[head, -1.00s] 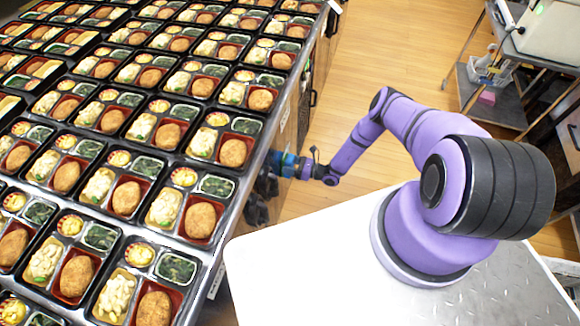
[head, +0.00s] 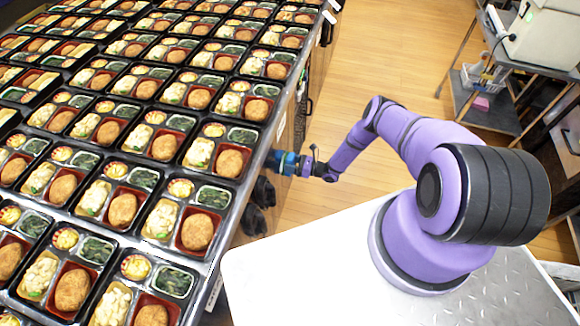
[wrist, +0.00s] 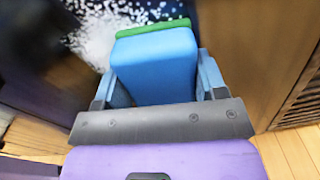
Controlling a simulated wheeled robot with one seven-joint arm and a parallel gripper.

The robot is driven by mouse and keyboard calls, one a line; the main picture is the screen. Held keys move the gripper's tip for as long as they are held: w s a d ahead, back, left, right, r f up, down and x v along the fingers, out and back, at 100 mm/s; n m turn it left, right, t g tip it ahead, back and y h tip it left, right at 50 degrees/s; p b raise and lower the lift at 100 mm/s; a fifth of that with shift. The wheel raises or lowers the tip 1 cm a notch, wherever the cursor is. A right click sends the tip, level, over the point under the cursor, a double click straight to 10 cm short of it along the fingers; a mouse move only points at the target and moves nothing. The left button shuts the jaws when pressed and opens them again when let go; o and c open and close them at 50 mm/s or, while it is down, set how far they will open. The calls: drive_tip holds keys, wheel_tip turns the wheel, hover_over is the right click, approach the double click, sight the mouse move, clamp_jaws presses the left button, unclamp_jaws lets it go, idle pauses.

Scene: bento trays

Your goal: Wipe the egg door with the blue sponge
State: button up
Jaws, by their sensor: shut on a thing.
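My gripper (head: 286,163) is shut on a blue sponge with a green face (wrist: 155,62). In the wrist view, the sponge sits between the two blue fingers, green face pointing away from me. Beyond it is a dark surface with a white speckled patch (wrist: 92,32); I cannot tell whether the sponge touches it. A brown wooden panel (wrist: 255,50) stands close on the right of the gripper. In the head view, my gripper is low against the counter's brown side (head: 284,125). No egg marking shows, so I cannot tell which panel is the egg door.
The counter's metal edge (head: 206,277) runs along the left, with many bento trays above. Dark boot-like shapes (head: 257,206) are below my gripper. Wooden floor (head: 385,50) is free between the counter and a grey cart (head: 480,108) at the right.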

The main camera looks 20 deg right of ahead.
sight(287, 146)
drive_tip(key=shift+w+d+r, duration=0.1)
drive_tip(key=shift+w+d, duration=0.5)
drive_tip(key=shift+w, duration=0.2)
drive_tip(key=shift+w+d, duration=0.55)
drive_tip(key=shift+w, duration=0.25)
drive_tip(key=shift+s+d+r, duration=0.1)
drive_tip(key=shift+r, duration=1.35)
drive_tip(key=shift+s+a, duration=1.15)
drive_tip(key=shift+s, duration=0.3)
drive_tip(key=shift+s+a, duration=1.15)
drive_tip(key=shift+s, duration=0.25)
drive_tip(key=shift+s+a, duration=0.45)
drive_tip(key=shift+s, duration=0.3)
drive_tip(key=shift+s+a, duration=0.45)
drive_tip(key=shift+s, duration=0.25)
drive_tip(key=shift+w+a+r, duration=0.1)
drive_tip(key=shift+w+r, duration=0.05)
drive_tip(key=shift+r, duration=1.4)
drive_tip(key=shift+w+d, duration=1.15)
drive_tip(key=shift+w, duration=0.25)
drive_tip(key=shift+w+d, duration=1.15)
drive_tip(key=shift+w, duration=0.25)
drive_tip(key=shift+w+d, duration=0.45)
drive_tip(key=shift+w, duration=0.3)
drive_tip(key=shift+w+d, duration=0.4)
drive_tip(key=shift+w, duration=0.3)
drive_tip(key=shift+d, duration=0.1)
